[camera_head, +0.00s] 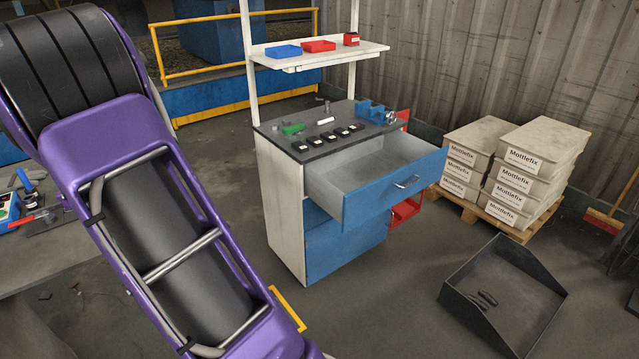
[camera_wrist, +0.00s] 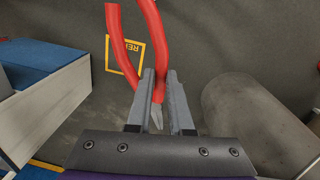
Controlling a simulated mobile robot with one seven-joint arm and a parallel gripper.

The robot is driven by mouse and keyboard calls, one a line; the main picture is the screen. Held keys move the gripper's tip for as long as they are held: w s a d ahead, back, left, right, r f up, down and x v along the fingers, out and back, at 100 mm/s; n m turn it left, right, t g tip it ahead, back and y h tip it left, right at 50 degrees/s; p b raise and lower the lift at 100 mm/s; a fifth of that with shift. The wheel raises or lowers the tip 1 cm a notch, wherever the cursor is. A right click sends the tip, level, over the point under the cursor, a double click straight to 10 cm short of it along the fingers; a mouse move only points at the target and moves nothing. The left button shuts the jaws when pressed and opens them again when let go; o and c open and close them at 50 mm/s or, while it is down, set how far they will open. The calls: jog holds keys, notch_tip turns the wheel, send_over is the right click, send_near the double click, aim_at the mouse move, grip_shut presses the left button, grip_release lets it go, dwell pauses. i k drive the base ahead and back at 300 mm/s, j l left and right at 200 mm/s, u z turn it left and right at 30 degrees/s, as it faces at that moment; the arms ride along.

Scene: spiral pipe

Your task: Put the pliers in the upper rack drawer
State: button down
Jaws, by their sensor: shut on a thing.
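The pliers (camera_wrist: 153,40) have red handles and show in the wrist view, held between the two fingers of my gripper (camera_wrist: 158,90). The handles point up and away, and the grey jaw tip shows between the fingers. The upper rack drawer (camera_head: 378,178) is pulled open in the head view, with a blue front and a grey interior that looks empty. It sits under the dark top of the rack cabinet (camera_head: 285,215). In the head view my gripper and the pliers are hidden from sight.
The cabinet top holds small black boxes (camera_head: 338,132), a green item (camera_head: 292,128) and a blue vise (camera_head: 372,108). Stacked Mottlefix boxes (camera_head: 520,165) stand on a pallet at right. A dark open tray (camera_head: 505,295) lies on the floor. Floor before the cabinet is clear.

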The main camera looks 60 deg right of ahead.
aim_at(346, 190)
jog(key=l+z, duration=0.15)
jog(key=z, duration=0.4)
jog(key=l+z, duration=0.25)
jog(key=i+l+z, duration=0.2)
jog(key=l, duration=0.25)
jog(key=i+l, duration=0.15)
jog(key=l, duration=0.2)
jog(key=i+l, duration=0.15)
jog(key=l, duration=0.2)
jog(key=i+l+z, duration=0.1)
jog(key=l, duration=0.3)
jog(key=i+l, duration=0.2)
jog(key=l, duration=0.15)
jog(key=k+j+z, duration=0.1)
